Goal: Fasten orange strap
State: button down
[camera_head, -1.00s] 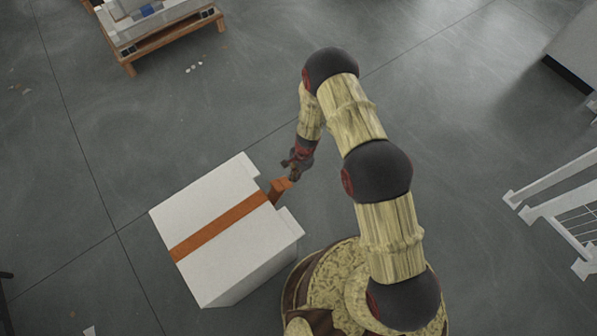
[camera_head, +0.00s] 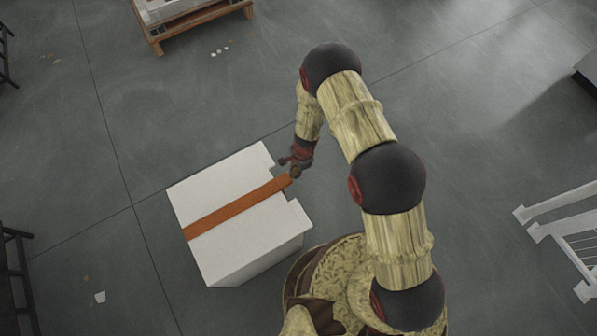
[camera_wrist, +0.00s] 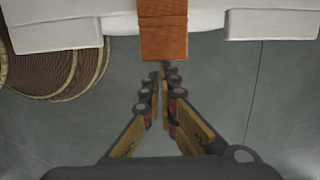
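A white box (camera_head: 250,222) stands on the floor with an orange strap (camera_head: 232,208) across its top. The strap runs from the left edge to the right side, where it crosses a notch in the box and its end sticks out slightly. My gripper (camera_head: 291,166) is at that end, beside the box. In the wrist view, the strap (camera_wrist: 163,30) hangs from the top centre, between two white box parts (camera_wrist: 265,23). My gripper's fingers (camera_wrist: 165,74) converge just below the strap's end, tips close together, with nothing visible between them. Whether they touch the strap is unclear.
A wooden pallet (camera_head: 200,22) with a load stands at the upper left. White railings (camera_head: 565,232) are at the right and dark frames at the left edge. The grey floor around the box is mostly clear.

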jog(key=shift+a+r, duration=0.35)
jog(key=shift+a, duration=0.2)
jog(key=shift+w+d, duration=0.1)
notch_tip(320, 180, up, 9)
jog(key=d+p, duration=0.1)
jog(key=p, duration=0.1)
jog(key=shift+f+p, duration=0.15)
jog(key=shift+p, duration=0.15)
jog(key=shift+w+d, duration=0.1)
